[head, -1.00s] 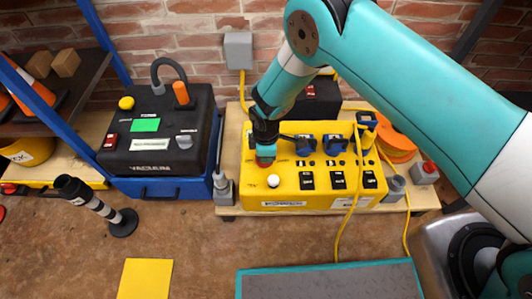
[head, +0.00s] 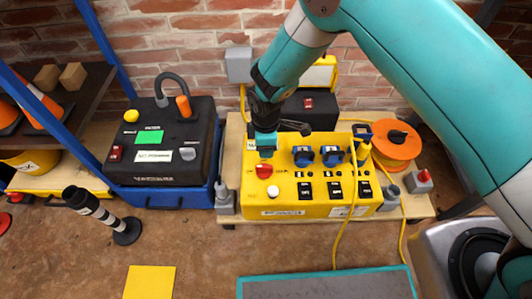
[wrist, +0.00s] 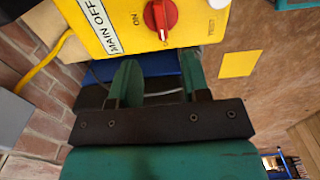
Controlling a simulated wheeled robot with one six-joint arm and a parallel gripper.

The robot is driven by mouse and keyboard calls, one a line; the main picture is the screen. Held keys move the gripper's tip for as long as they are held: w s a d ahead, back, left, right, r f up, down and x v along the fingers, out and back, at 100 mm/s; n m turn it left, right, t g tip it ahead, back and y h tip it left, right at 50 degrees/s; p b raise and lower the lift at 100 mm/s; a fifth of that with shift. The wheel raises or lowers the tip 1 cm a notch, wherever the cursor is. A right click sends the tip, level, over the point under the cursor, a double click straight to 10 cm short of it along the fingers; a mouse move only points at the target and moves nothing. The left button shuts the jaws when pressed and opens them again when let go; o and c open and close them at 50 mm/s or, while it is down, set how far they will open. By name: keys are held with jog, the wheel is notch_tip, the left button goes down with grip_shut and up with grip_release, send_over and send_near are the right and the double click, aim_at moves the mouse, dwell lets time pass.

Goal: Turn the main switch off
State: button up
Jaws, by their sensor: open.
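The main switch is a red rotary knob (head: 264,171) on the left of the yellow power box (head: 300,211). In the wrist view the red knob (wrist: 160,15) sits at the top edge, with a white mark on it, beside the printed "ON" and a white "MAIN OFF" label (wrist: 98,22). My gripper (head: 266,150) is just behind the knob in the head view, apart from it as far as I can tell. In the wrist view my gripper (wrist: 160,76) has its two green fingers spread with nothing between them.
A white test button (head: 272,191) sits just in front of the knob. Blue sockets (head: 303,156) and black switches (head: 305,190) lie to the right. A black vacuum unit (head: 160,165) stands to the left, and an orange cable reel (head: 396,145) to the right.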

notch_tip(320, 180, up, 7)
jog(key=p, duration=0.1)
jog(key=shift+f, duration=0.2)
jog(key=s+d+r+m+y, duration=0.1)
jog(key=s+d+r+m, duration=0.25)
jog(key=r, duration=0.75)
jog(key=s+d+r+m+y, duration=0.2)
jog(key=s+d+r+m, duration=0.15)
jog(key=r, duration=0.75)
jog(key=s+d+r+m+y, duration=0.1)
jog(key=s+d+r+m, duration=0.2)
jog(key=s, duration=0.4)
jog(key=s+d+r+m, duration=0.1)
jog(key=s+d+r, duration=0.2)
jog(key=s+r, duration=0.4)
notch_tip(320, 180, up, 30)
jog(key=s+p, duration=0.1)
jog(key=p, duration=3)
jog(key=shift+a, duration=0.15)
jog(key=shift+s+f, duration=0.1)
